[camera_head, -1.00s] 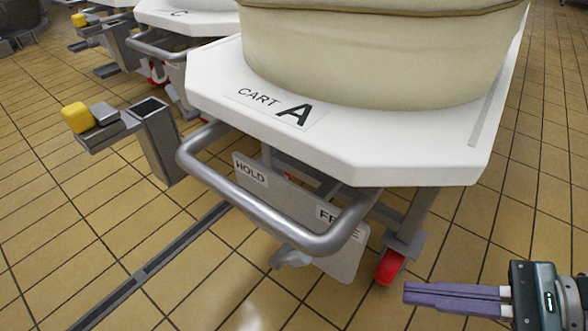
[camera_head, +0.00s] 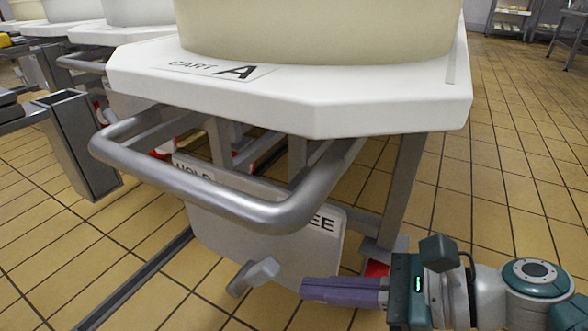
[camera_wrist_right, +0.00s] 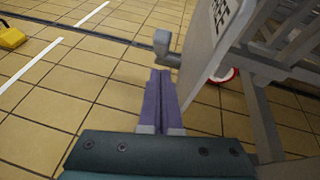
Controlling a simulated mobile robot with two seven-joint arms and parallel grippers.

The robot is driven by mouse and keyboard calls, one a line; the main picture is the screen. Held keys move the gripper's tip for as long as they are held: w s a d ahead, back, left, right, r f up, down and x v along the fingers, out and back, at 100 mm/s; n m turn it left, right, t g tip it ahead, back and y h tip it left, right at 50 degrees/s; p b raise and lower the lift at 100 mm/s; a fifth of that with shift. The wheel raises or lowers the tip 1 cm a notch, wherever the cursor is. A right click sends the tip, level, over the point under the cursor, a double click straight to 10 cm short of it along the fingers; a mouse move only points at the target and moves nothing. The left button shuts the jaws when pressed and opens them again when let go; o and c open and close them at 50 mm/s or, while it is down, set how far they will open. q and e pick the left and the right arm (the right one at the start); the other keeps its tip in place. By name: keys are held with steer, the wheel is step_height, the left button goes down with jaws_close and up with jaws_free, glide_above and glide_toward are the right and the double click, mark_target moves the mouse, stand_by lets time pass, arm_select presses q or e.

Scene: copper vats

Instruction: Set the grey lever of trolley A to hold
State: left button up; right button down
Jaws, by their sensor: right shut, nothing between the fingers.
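Trolley A is the white cart (camera_head: 300,105) marked CART A. Under its tubular handle hangs a grey plate (camera_head: 230,235) lettered HOLD at left and, partly hidden by the handle, FREE at right. The grey lever (camera_head: 255,275) sticks out at the plate's lower edge, low down; I cannot tell its exact setting. My right gripper (camera_head: 303,288) is shut and empty, just right of the lever. In the right wrist view the lever (camera_wrist_right: 164,47) is just beyond the fingertips (camera_wrist_right: 160,73); contact is not clear. My left gripper is not in view.
The bent handle (camera_head: 270,218) juts out above the lever. A grey post (camera_head: 85,145) stands at the left. A cart leg and red caster (camera_head: 376,268) are close behind my right gripper. Tiled floor is open at the right.

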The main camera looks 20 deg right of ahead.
mark_target(276, 267)
steer(key=shift+w+a+r, duration=0.7)
steer(key=shift+w+a, duration=0.15)
steer(key=shift+a, duration=0.15)
steer(key=r+p, duration=0.1)
steer(key=p, duration=0.1)
steer(key=g+p, duration=0.1)
steer(key=p, duration=0.1)
steer(key=shift+w+a+r+h+p, duration=0.3)
steer(key=shift+w+r+h+p, duration=0.1)
steer(key=shift+f, duration=0.25)
steer(key=shift+s+f, duration=0.1)
